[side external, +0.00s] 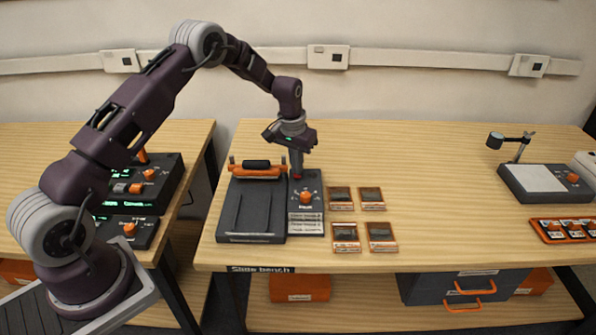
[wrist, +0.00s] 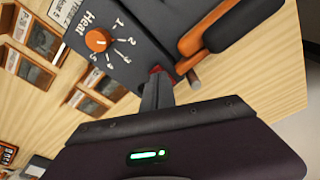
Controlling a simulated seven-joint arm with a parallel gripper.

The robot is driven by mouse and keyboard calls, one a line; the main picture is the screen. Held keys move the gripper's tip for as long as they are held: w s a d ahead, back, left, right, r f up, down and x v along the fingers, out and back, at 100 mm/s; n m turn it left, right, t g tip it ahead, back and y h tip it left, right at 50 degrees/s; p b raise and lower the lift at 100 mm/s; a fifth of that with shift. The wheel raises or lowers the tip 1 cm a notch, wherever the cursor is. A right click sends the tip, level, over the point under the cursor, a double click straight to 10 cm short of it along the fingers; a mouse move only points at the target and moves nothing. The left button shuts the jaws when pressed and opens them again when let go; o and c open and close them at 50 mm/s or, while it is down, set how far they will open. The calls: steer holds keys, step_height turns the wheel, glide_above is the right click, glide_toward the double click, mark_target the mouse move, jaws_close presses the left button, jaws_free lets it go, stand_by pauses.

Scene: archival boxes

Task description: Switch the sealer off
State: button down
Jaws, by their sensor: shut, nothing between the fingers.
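The sealer (side external: 248,212) is a dark flat device at the left of the wooden bench, with an orange bar and black grip (side external: 256,164) across its back. Its control panel (side external: 293,213) on the right side has an orange knob (side external: 306,197). In the wrist view the knob (wrist: 98,40) is marked Heat with numbers around it. A small red part (wrist: 154,70), apparently a switch, sits at the panel's back end, partly hidden by my fingers. My gripper (side external: 297,175) is shut and empty, pointing down with its tips (wrist: 158,80) at or just above the red part; contact is unclear.
Several orange-framed slides (side external: 346,236) lie right of the sealer. A lamp unit (side external: 545,182) and an orange tray (side external: 563,230) stand at the far right. Another bench with devices (side external: 150,185) is at left. The bench middle is clear.

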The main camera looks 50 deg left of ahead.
steer(key=shift+r, duration=3.4)
steer(key=s+d+r+m+t, duration=0.1)
steer(key=s+d+r, duration=0.3)
steer(key=s+r, duration=0.5)
steer(key=s+d+r+t, duration=0.1)
steer(key=s+d+r, duration=0.5)
steer(key=r, duration=0.5)
steer(key=s+d+m+t, duration=0.1)
steer(key=s+d+m, duration=0.1)
steer(key=s, duration=2.1)
steer(key=shift+s+d+t, duration=0.3)
steer(key=shift+d+t, duration=0.1)
steer(key=shift+d, duration=0.3)
